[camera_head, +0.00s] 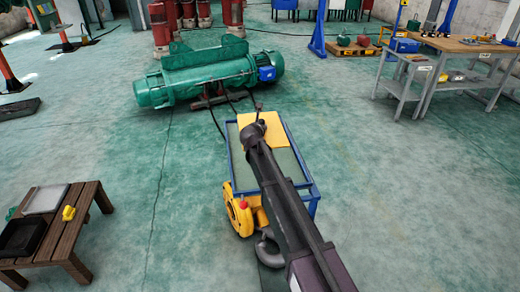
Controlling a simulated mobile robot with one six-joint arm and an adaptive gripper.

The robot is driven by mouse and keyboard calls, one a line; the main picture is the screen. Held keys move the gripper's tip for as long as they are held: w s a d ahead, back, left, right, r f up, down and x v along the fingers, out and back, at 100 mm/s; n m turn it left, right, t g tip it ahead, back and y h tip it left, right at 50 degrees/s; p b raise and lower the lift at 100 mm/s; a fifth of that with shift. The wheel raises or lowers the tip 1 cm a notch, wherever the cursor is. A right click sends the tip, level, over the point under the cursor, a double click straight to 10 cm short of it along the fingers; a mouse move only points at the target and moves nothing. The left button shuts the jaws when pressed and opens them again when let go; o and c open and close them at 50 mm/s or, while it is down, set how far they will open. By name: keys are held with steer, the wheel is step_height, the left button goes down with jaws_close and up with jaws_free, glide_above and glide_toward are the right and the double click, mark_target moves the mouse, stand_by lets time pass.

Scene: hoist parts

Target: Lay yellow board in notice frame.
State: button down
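A flat yellow board (274,135) shows at the far end of the blue-railed cart (316,190). My arm crosses in front and covers part of it. My gripper (252,131) is at the dark end of the arm, over the board's left part in the picture. Its fingers are hidden, so I cannot tell whether they are open, shut or touching the board. I cannot pick out the notice frame for certain. A black tray-like piece (22,237) and a pale flat panel (46,199) lie on a wooden table (84,202) at the left.
A yellow hoist block (238,212) with a grey hook (267,250) is by the cart's near left corner. A large green hoist (205,80) lies behind the cart. A small yellow item (69,213) sits on the wooden table. A workbench (462,45) stands at right. Floor between table and cart is clear.

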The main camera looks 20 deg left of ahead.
steer(key=shift+f+b, duration=2.7)
steer(key=shift+f, duration=0.25)
steer(key=shift+f+b, duration=1.9)
steer(key=shift+f, duration=0.15)
steer(key=shift+c, duration=2.1)
jaws_free()
steer(key=shift+r, duration=0.2)
steer(key=shift+r, duration=0.15)
steer(key=p+v, duration=0.4)
steer(key=v, duration=0.8)
steer(key=shift+f+p, duration=0.2)
steer(key=shift+p, duration=0.15)
